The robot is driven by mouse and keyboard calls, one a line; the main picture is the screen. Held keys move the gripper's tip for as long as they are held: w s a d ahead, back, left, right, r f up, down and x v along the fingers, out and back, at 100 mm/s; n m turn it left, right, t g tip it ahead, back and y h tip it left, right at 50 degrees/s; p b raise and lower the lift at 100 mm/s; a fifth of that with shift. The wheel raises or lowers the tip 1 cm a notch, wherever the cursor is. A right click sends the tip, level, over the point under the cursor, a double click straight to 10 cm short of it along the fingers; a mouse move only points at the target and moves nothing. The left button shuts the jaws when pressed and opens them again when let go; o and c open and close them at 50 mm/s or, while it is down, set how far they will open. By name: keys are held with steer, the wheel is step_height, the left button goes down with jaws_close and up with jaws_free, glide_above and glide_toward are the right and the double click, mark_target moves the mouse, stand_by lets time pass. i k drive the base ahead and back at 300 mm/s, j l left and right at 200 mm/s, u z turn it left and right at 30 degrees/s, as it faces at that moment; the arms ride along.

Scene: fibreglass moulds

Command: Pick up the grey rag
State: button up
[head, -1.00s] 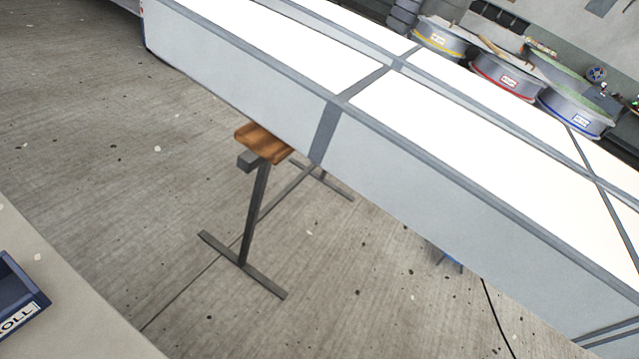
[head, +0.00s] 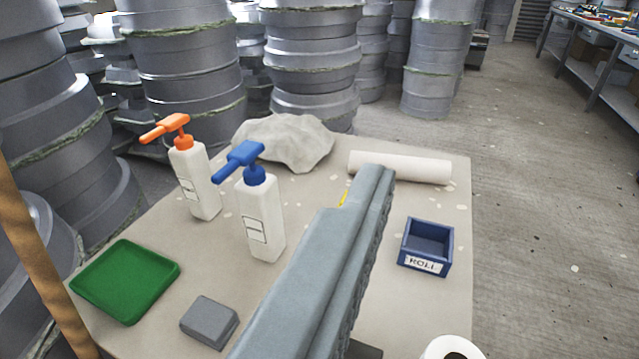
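The grey rag (head: 288,143) lies crumpled in a loose heap at the back of the beige table (head: 330,215). The orange-topped and blue-topped pump bottles stand in front of it and to its left, and part of its lower left edge is near them. A white roll lies just to its right. Nothing is touching the rag from above.
On the table are an orange-topped bottle (head: 195,180), a blue-topped bottle (head: 258,215), a green tray (head: 125,280), a grey block (head: 209,321), a white roll (head: 400,166) and a blue ROLL bin (head: 427,246). A long grey-blue piece (head: 320,270) crosses the front. Stacked moulds (head: 310,60) stand behind.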

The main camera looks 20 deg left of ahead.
mark_target(213, 325)
steer(key=k+l+u, duration=0.1)
steer(key=u, duration=0.4)
steer(key=k+u, duration=0.25)
steer(key=u, duration=0.2)
